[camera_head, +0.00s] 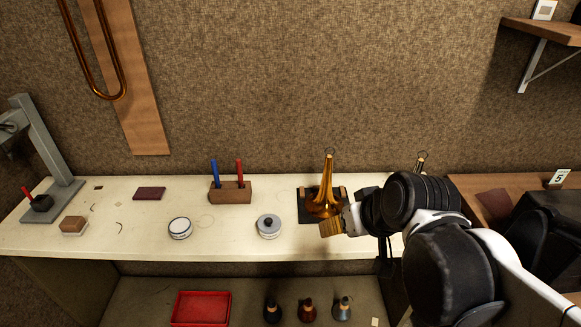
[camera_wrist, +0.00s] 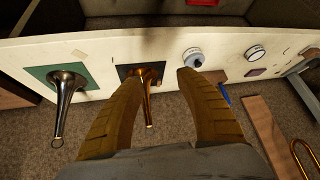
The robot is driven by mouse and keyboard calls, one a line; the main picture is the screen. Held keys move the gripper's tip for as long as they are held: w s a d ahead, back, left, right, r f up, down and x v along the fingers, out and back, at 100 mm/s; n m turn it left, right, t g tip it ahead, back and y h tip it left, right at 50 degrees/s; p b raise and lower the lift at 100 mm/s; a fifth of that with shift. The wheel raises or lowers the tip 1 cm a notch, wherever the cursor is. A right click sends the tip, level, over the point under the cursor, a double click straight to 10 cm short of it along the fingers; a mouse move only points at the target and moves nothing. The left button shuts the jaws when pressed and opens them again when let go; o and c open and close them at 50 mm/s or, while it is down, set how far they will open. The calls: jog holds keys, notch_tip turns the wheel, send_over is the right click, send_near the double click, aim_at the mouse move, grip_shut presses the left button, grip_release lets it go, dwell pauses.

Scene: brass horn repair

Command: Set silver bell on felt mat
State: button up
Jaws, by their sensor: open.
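The silver bell (camera_wrist: 66,88) stands flare down on a green felt mat (camera_wrist: 42,72) at the left of the wrist view. In the head view only a thin tip with a ring (camera_head: 421,160) shows above my arm, which hides the rest and the green mat. My gripper (camera_head: 331,228) is open and empty, close to the brass bell (camera_head: 327,195) and well apart from the silver bell. In the wrist view the brass bell shows between my two fingers (camera_wrist: 160,80), farther off.
The brass bell stands on a dark mat (camera_head: 309,214). On the bench are a grey-lidded tin (camera_head: 269,226), a white tin (camera_head: 180,228) and a wooden pen block (camera_head: 231,192). A lower shelf holds a red tray (camera_head: 201,308) and several small cones (camera_head: 307,310).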

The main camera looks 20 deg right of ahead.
jog(key=shift+h, duration=0.4)
jog(key=s+a, duration=0.1)
jog(key=s, duration=0.1)
jog(key=s+a, duration=0.1)
jog(key=shift+s+a+r, duration=0.25)
jog(key=shift+s+a, duration=0.1)
jog(key=shift+s, duration=0.05)
jog(key=shift+w, duration=0.1)
jog(key=shift+c, duration=0.4)
